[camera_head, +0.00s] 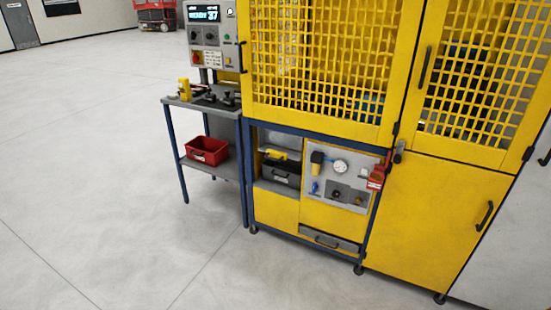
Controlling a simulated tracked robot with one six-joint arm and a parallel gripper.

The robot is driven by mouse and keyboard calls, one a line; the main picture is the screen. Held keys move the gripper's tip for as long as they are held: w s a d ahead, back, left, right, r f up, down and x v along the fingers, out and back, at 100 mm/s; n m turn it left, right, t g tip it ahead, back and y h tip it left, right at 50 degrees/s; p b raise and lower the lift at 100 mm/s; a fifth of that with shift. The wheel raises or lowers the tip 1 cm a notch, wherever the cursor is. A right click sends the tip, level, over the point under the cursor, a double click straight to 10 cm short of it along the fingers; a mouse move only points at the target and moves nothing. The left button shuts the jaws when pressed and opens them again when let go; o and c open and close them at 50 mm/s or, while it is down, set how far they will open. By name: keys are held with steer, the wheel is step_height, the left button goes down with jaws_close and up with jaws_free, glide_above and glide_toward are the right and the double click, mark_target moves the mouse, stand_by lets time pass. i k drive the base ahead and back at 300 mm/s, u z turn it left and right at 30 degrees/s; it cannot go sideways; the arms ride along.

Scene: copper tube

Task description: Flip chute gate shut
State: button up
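A yellow machine cabinet (410,210) with mesh doors stands at the centre and right. Low on its left front is a recessed opening (281,143) with a grey interior. A dark box-like part with a yellow piece on top (280,167) sits in it. This recess may be the chute, but I cannot tell which part is the gate or how it is set. A grey drawer-like slot with a handle (328,241) is at the bottom. My gripper is not in view.
A panel with a gauge (340,166) and a red lock-like part (377,178) are right of the recess. A blue-legged side table (176,101) holds tools, with a red bin (207,151) on its lower shelf. A control box (209,40) stands above. The floor at left is clear.

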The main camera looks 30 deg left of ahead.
mark_target(272, 152)
steer(key=z, duration=0.55)
steer(key=k, duration=0.75)
steer(key=z, duration=1.05)
steer(key=k, duration=0.65)
steer(key=z, duration=0.2)
steer(key=i, duration=0.7)
steer(key=u, duration=0.6)
steer(key=i, duration=0.8)
steer(key=u, duration=0.8)
steer(key=i, duration=0.7)
steer(key=u, duration=0.8)
steer(key=i, duration=0.65)
steer(key=u, duration=0.35)
